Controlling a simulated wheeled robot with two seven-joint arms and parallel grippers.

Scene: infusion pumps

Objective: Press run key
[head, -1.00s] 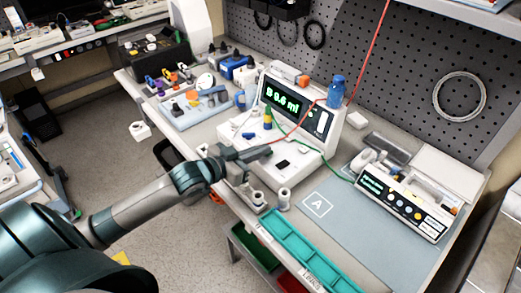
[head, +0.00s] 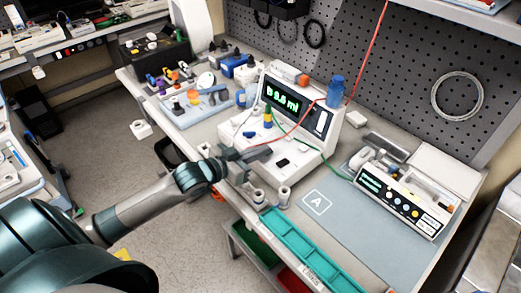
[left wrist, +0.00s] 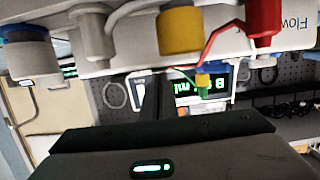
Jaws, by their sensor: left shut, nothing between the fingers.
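A white infusion pump (head: 305,128) with a green-lit display (head: 282,97) stands at the middle of the bench. A dark key-like patch (head: 282,162) shows on its low front deck; I cannot read any run key label. My left gripper (head: 262,153) is shut and empty, at the front left part of the pump's deck. I cannot tell if it touches the deck. In the left wrist view, the shut dark fingers (left wrist: 152,98) point toward the lit display (left wrist: 204,86). My right gripper is not in view.
A second white device (head: 402,203) with a row of round keys stands to the right. A teal tray (head: 300,250) lies along the front edge. A blue bottle (head: 336,92) sits on the pump. Red and green lines cross near my gripper.

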